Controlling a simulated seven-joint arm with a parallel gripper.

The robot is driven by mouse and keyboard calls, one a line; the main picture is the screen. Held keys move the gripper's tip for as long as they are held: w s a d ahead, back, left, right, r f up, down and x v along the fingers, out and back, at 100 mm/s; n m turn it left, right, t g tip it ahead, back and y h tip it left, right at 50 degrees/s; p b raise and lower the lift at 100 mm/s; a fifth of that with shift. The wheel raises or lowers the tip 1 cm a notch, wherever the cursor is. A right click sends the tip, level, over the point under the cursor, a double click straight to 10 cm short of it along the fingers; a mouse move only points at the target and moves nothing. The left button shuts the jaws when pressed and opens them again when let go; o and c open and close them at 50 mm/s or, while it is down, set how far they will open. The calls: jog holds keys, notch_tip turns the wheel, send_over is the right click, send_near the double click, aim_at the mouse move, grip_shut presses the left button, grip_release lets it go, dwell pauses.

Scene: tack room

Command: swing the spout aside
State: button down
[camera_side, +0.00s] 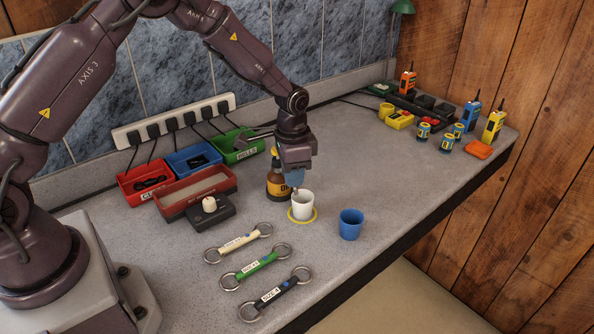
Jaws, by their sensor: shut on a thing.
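My gripper (296,170) points down just above and left of a white cup (303,209). It is shut on a small blue-grey piece that looks like the spout (295,181); my fingers hide most of it. Its lower end is at the cup's rim, and I cannot tell whether it touches. An amber bottle with an orange and dark label (276,187) stands upright close behind and left of the cup. The gripper partly covers its top, so any join with the spout is hidden. The white cup stands upright on a yellow ring (312,219).
A blue cup (350,226) stands right of the white one. Several ringed straps (255,265) lie in front. Red, blue and green bins (240,150) and a red tray (178,207) stand left. Radios and cans (447,143) stand far right. The counter between is clear.

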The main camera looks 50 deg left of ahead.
jog(key=s+a+m, duration=0.6)
jog(key=a+m, duration=0.1)
jog(key=m, duration=0.8)
jog(key=shift+m, duration=0.4)
jog(key=shift+a, duration=0.2)
jog(key=c, duration=1)
grip_release()
jog(key=shift+c, duration=0.2)
notch_tip(320, 180, up, 13)
